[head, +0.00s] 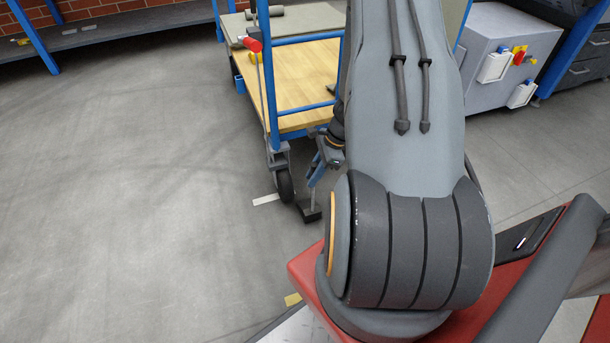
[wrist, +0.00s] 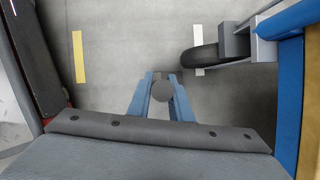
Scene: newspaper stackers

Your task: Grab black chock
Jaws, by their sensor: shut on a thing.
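The black chock (head: 309,214) is a small dark block with a thin upright handle, at floor level just right of the cart wheel in the head view. I cannot tell whether it touches the floor. My gripper (head: 314,176) points down above it, its blue fingers around the handle. In the wrist view my gripper (wrist: 161,92) is shut on the handle, whose round dark top (wrist: 162,91) shows between the fingers. Most of the block is hidden below it there.
A blue-framed cart with a wooden deck (head: 300,82) stands close by, its black wheel (head: 285,186) near the chock; the wheel shows in the wrist view (wrist: 198,57). A white floor strip (head: 266,199) and yellow strip (wrist: 79,57) lie nearby. Floor at left is clear.

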